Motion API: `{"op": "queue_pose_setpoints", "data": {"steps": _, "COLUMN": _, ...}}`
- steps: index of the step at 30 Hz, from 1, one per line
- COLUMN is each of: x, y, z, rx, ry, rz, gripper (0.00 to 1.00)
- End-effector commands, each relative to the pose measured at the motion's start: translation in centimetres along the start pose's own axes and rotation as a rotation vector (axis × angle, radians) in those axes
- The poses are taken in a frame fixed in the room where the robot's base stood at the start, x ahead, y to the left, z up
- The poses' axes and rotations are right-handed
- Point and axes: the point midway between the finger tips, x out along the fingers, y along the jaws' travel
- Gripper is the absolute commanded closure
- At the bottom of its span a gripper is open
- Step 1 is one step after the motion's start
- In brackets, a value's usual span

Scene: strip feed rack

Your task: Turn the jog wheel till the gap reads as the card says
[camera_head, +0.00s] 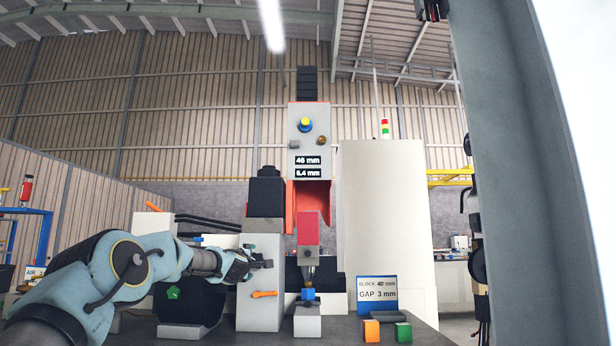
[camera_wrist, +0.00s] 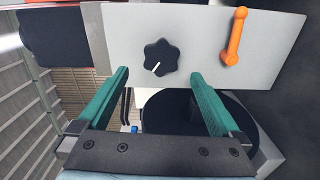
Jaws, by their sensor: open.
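The jog wheel looks to be the black lobed knob (camera_wrist: 161,57) with a white pointer line, on a pale panel (camera_wrist: 110,25) in the wrist view. My gripper (camera_wrist: 161,73) is open and empty. Its green fingers lie to either side of the knob; I cannot tell how far short of it they are. In the head view my gripper (camera_head: 262,264) is at the grey column (camera_head: 259,315) and hides the knob. The card (camera_head: 376,292) reads block 40 mm, gap 3 mm. The readouts (camera_head: 307,167) on the machine show about 46 mm and 6.4 mm.
An orange lever (camera_head: 264,294) sticks out just below my gripper. A blue block (camera_head: 308,294) is under the red-topped press head (camera_head: 308,235). Orange (camera_head: 371,331) and green (camera_head: 403,332) blocks stand at front right.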

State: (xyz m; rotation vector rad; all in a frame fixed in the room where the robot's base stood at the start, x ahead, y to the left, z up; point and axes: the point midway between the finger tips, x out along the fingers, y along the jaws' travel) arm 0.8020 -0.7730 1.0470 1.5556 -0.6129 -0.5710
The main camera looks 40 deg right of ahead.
Motion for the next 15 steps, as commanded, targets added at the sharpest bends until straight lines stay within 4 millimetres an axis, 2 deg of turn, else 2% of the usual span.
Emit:
{"op": "queue_pose_setpoints", "data": {"steps": 3, "x": -1.1, "y": -0.5, "z": 0.0, "rx": 0.001, "ry": 0.0, "rz": 0.001, "gripper": 0.0}}
{"op": "queue_pose_setpoints", "data": {"steps": 15, "x": -4.7, "y": -0.4, "z": 0.0, "rx": 0.002, "ry": 0.001, "rz": 0.001, "gripper": 0.0}}
